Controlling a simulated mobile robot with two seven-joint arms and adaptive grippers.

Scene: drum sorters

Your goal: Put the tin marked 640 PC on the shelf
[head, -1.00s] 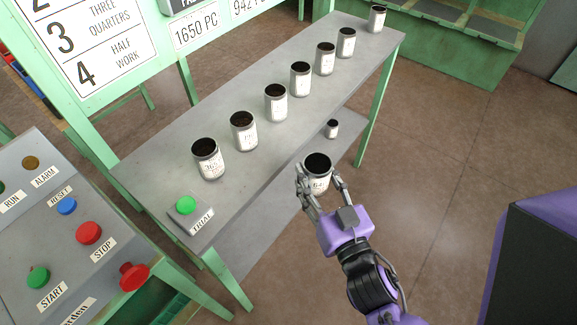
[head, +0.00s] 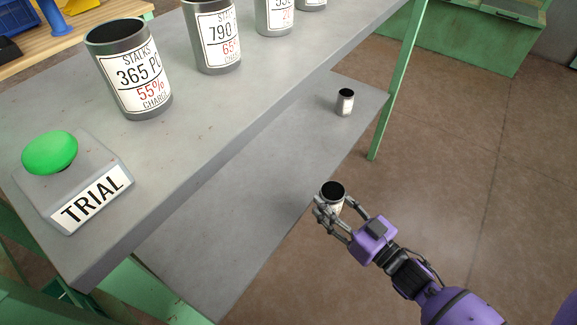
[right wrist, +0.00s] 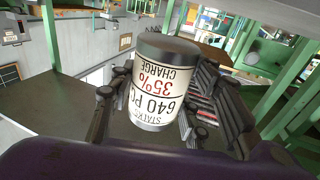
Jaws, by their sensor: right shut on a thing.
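My right gripper (head: 336,208) is shut on a tin with a grey rim, dark open top and white label (head: 332,191). In the right wrist view the tin (right wrist: 165,88) reads 640 PC, 35% charge, its lettering upside down in the picture, between the fingers (right wrist: 160,110). In the head view the tin looks upright and appears just outside the front edge of the grey lower shelf (head: 225,215), under the table top. Whether it is level with that shelf I cannot tell. My left gripper is not in view.
A small tin (head: 345,103) stands at the lower shelf's far end; the rest of its visible surface is bare. Tins marked 365 PC (head: 130,70) and 790 (head: 212,38) stand with others on the table top (head: 210,120). A green TRIAL button (head: 50,152) is at the near end.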

